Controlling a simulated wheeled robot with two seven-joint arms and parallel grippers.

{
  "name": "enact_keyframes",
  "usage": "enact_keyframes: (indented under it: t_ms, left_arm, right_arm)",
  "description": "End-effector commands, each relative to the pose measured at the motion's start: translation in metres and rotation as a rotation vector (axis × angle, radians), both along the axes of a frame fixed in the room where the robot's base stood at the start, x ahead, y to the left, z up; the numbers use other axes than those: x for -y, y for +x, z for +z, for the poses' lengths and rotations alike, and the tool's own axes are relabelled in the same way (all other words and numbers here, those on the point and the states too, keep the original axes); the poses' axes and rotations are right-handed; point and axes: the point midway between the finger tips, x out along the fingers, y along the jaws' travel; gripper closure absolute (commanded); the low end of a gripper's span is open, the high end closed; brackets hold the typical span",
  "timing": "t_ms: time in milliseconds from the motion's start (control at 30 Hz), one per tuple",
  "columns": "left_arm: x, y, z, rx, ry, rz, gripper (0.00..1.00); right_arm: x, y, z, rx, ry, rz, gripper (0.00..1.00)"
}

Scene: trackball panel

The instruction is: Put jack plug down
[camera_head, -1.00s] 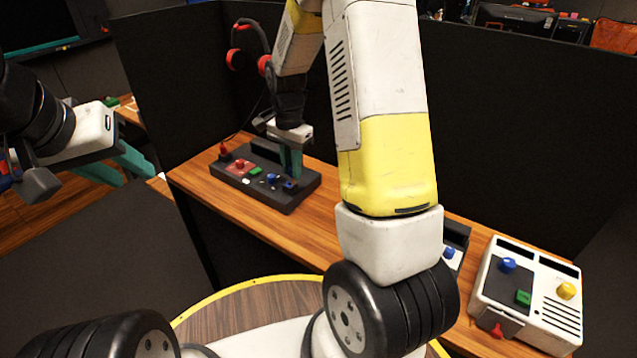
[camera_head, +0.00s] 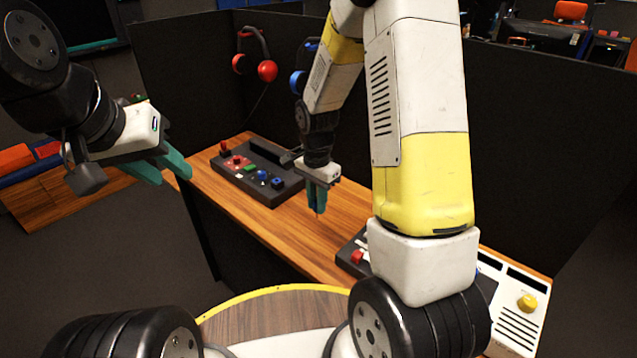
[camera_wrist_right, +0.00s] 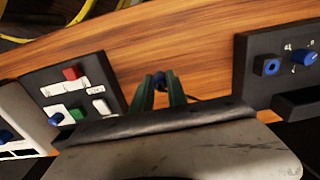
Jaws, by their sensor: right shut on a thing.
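My right gripper (camera_head: 317,196) is over the wooden desk, to the right of the black control panel (camera_head: 230,178), with its fingers pointing down. It is shut on the jack plug. In the head view only a thin tip (camera_head: 317,212) shows below the fingers. Whether the tip touches the desk is unclear. My left gripper (camera_head: 168,168) is open and empty, off to the left of the desk.
The wooden desk (camera_head: 270,228) is clear between the black panel and a second dark panel with a red switch (camera_head: 357,256). A white panel with a yellow knob (camera_head: 527,302) is at right. Red headphones (camera_head: 267,70) hang at the dark partition.

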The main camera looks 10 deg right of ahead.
Motion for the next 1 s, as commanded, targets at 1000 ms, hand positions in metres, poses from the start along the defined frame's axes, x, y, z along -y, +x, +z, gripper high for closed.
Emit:
enact_keyframes:
  t_ms: [1000]
  left_arm:
    - [0.000, 0.000, 0.000, 0.000, 0.000, 0.000, 0.64]
  right_arm:
    - [0.042, 0.066, -0.043, 0.000, 0.000, 0.000, 1.00]
